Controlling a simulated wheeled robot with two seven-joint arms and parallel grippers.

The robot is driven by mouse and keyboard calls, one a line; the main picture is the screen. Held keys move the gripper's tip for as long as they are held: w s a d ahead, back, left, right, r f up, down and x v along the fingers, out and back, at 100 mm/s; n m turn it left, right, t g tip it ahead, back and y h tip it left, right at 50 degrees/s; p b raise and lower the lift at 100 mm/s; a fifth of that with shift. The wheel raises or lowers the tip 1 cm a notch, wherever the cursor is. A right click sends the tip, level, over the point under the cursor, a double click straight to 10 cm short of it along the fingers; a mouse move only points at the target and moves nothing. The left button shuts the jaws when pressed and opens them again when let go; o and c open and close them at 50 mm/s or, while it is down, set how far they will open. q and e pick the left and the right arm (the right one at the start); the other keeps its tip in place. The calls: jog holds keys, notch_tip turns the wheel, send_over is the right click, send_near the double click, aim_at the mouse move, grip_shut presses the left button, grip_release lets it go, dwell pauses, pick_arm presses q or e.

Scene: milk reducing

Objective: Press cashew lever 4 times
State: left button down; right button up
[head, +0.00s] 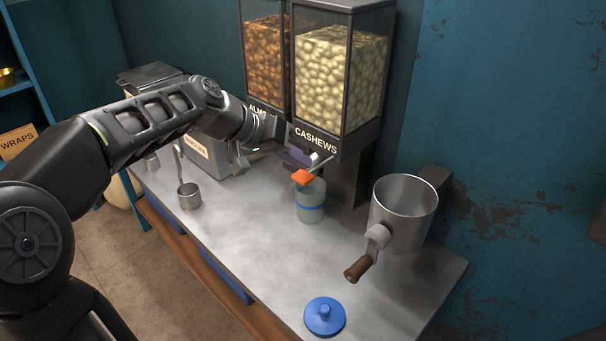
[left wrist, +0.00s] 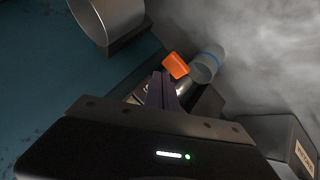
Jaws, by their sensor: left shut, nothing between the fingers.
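The cashew dispenser (head: 338,75) stands at the back of the counter, filled with pale nuts and labelled CASHEWS. Its orange lever (head: 303,177) sticks out below the label. The lever also shows in the left wrist view (left wrist: 175,66). My left gripper (head: 302,158) is shut and empty, just behind and above the lever's orange end. In the left wrist view its fingertips (left wrist: 160,78) are close beside the lever; I cannot tell whether they touch. A clear jar with a blue band (head: 311,203) stands under the dispenser. My right gripper is not in view.
An almond dispenser (head: 265,60) stands left of the cashews. A metal grinder with a crank (head: 402,215) is at the right, and a blue lid (head: 324,316) lies at the front edge. A small metal cup (head: 189,197) stands at the left. The counter's middle is clear.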

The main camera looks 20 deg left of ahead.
aim_at(303, 175)
pick_arm(q)
jog(key=shift+f, duration=0.1)
dwell(0.4)
jog(key=shift+f+b, duration=0.35)
jog(key=shift+b, duration=0.2)
jog(key=shift+f+b, duration=1.25)
jog(key=shift+f, duration=0.05)
dwell(1.0)
jog(key=shift+r, duration=0.1)
jog(key=shift+r+p, duration=1.15)
jog(key=shift+r, duration=0.5)
jog(key=shift+r+p, duration=1.85)
jog(key=shift+r, duration=0.7)
